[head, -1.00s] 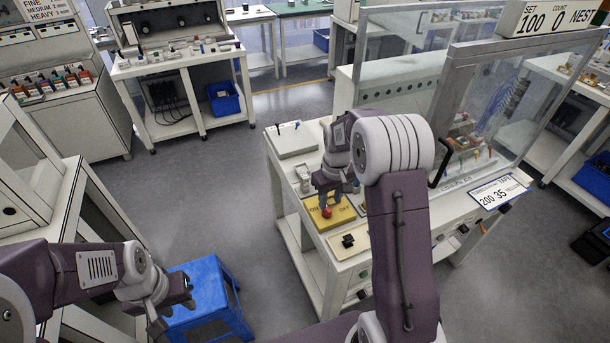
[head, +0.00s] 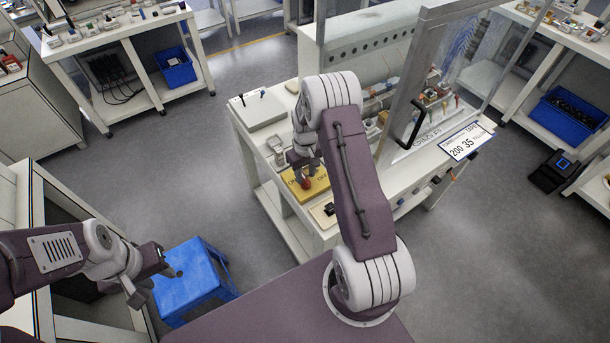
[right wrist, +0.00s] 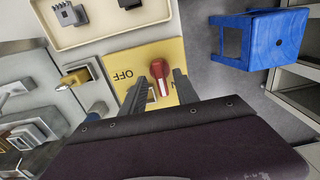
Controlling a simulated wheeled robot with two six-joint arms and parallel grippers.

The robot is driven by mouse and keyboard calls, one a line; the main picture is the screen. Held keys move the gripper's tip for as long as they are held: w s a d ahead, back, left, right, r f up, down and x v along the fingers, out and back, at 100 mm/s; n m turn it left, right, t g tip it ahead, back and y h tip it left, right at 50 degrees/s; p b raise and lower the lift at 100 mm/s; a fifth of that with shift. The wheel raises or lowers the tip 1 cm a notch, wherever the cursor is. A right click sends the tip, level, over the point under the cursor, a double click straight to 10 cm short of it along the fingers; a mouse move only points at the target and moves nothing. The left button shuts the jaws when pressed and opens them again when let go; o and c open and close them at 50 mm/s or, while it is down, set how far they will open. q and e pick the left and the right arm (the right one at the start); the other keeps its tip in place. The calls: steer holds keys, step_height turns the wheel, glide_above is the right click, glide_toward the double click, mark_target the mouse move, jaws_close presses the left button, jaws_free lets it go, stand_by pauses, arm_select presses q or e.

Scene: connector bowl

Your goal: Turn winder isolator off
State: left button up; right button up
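The winder isolator is a yellow plate (head: 318,185) with a red knob (head: 306,183) on the machine's bench top. In the right wrist view the plate (right wrist: 122,65) shows OFF on its left, and lettering on its right is partly hidden by a finger. The red knob (right wrist: 161,84) carries a white line and stands between the two fingers of my right gripper (right wrist: 160,80). These fingers are apart, one on each side of the knob, and I see no clear contact.
A blue stool (head: 190,279) stands on the floor left of the bench. A small black switch block (head: 329,209) is in front of the yellow plate. A clear guard with a black handle (head: 413,122) rises to the right. Grey floor is free left of the bench.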

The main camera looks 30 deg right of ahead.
steer(key=shift+s+f, duration=0.3)
steer(key=shift+f, duration=0.6)
arm_select(q)
steer(key=shift+s+r, duration=0.15)
steer(key=shift+r, duration=0.05)
arm_select(e)
steer(key=shift+w, duration=0.15)
jaws_close()
